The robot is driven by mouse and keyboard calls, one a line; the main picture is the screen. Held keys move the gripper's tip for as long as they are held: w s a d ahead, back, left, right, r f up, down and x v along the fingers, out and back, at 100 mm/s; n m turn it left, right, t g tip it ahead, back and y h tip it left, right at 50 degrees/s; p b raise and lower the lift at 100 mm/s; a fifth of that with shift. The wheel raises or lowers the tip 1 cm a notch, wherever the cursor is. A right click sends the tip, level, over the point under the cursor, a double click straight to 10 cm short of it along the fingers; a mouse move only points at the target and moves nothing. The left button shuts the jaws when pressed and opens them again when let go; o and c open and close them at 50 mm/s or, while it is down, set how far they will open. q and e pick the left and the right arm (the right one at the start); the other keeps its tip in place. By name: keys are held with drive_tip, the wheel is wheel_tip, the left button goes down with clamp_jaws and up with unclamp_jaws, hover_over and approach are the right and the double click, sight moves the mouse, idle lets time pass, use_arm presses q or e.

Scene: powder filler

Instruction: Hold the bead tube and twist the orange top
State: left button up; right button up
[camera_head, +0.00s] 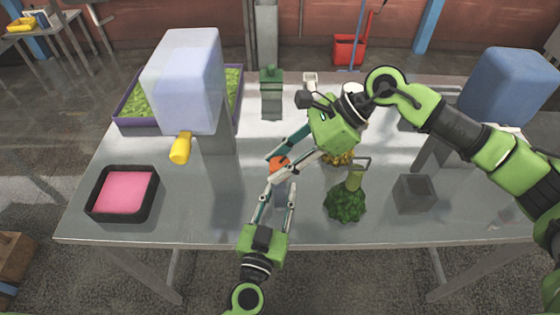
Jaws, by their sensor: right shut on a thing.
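The orange top (278,162) shows near the middle of the table, partly covered by my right gripper's fingers. My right gripper (275,167) reaches in from the upper right and is shut on the orange top. Below the top, a pale grey bead tube (280,189) is partly visible; its contents are too small to make out. My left gripper (279,187) comes up from the bottom edge, with its fingers apart on either side of the tube. I cannot tell whether they touch it.
A pink-filled black tray (123,193) is at left. A large pale block with a yellow spout (181,148) stands behind it. The table's front middle-left is clear.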

drive_tip(key=m+t, duration=0.2)
drive_tip(key=m, duration=0.1)
drive_tip(key=m+t, duration=0.2)
drive_tip(key=m, duration=0.1)
drive_tip(key=shift+s+t+h, duration=0.15)
drive_tip(key=shift+t+h, duration=0.25)
drive_tip(key=m+t+h, duration=0.1)
drive_tip(key=m+t, duration=0.1)
drive_tip(key=m, duration=0.1)
drive_tip(key=shift+f+m, duration=0.1)
drive_tip(key=shift+m, duration=0.2)
drive_tip(key=shift+m+t+h, duration=0.3)
drive_tip(key=shift+m+h, duration=0.1)
drive_tip(key=o, duration=1.1)
drive_tip(key=shift+o, duration=0.2)
drive_tip(key=v, duration=0.7)
drive_tip(key=shift+r, duration=0.2)
